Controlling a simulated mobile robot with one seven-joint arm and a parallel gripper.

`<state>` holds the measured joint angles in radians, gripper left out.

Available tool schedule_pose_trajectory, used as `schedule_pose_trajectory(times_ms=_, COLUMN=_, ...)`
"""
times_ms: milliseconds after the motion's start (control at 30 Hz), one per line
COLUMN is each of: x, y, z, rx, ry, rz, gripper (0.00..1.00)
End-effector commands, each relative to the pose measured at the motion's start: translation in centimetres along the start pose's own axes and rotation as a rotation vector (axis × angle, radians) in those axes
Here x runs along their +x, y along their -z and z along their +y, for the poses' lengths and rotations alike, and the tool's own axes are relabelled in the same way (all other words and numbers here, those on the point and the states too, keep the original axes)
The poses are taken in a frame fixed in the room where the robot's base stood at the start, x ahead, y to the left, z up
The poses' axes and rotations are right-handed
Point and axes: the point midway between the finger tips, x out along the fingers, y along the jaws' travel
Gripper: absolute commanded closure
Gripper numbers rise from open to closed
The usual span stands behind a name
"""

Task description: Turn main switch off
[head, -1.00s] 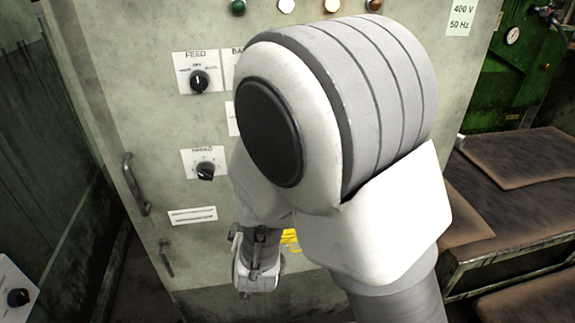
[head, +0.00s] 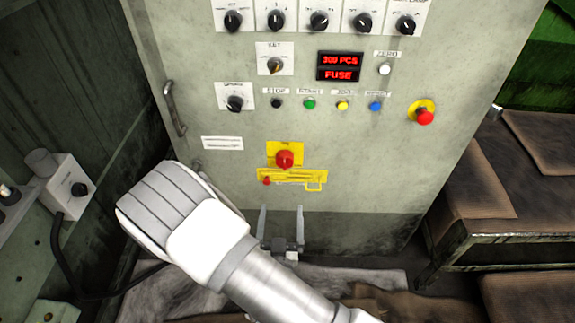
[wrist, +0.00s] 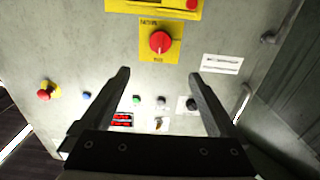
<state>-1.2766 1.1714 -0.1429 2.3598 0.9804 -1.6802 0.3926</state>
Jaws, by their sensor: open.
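The main switch (head: 284,160) is a red rotary knob on a yellow plate (head: 272,148), low on the grey cabinet front. In the wrist view the red knob (wrist: 160,42) shows upside down, with its grip bar about vertical. My gripper (head: 281,208) is open and empty, below the knob in the head view, with its fingers pointing up. In the wrist view my gripper (wrist: 158,75) has its two fingers spread to either side of the knob's line, and the knob lies beyond the fingertips. Nothing touches the knob.
A yellow lockout bar (head: 292,177) lies just under the knob. A red emergency button (head: 425,117), small coloured buttons and a red display (head: 339,67) are higher up. A door handle (head: 174,108) sticks out at left. A bench (head: 515,225) stands at right.

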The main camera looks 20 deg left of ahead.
Motion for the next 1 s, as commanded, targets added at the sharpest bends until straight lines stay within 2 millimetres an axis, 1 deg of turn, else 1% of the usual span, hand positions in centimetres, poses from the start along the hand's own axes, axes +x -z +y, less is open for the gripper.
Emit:
schedule_pose_trajectory(times_ms=167, x=3.3, y=-0.1, z=0.1, rx=0.003, ry=-0.004, rz=0.002, gripper=0.05)
schedule_pose_trajectory(times_ms=300, x=6.5, y=-0.1, z=0.1, rx=0.003, ry=-0.003, rz=0.003, gripper=0.05)
schedule_pose_trajectory(times_ms=600, x=12.8, y=-0.1, z=0.1, rx=0.003, ry=-0.003, rz=0.001, gripper=0.05)
schedule_pose_trajectory(times_ms=700, x=14.4, y=-0.1, z=0.1, rx=0.002, ry=-0.002, rz=0.001, gripper=0.05)
schedule_pose_trajectory(times_ms=800, x=15.5, y=-0.1, z=0.1, rx=0.002, ry=-0.002, rz=-0.001, gripper=0.05)
schedule_pose_trajectory(times_ms=1000, x=16.5, y=0.0, z=0.1, rx=0.000, ry=-0.001, rz=-0.002, gripper=0.05)
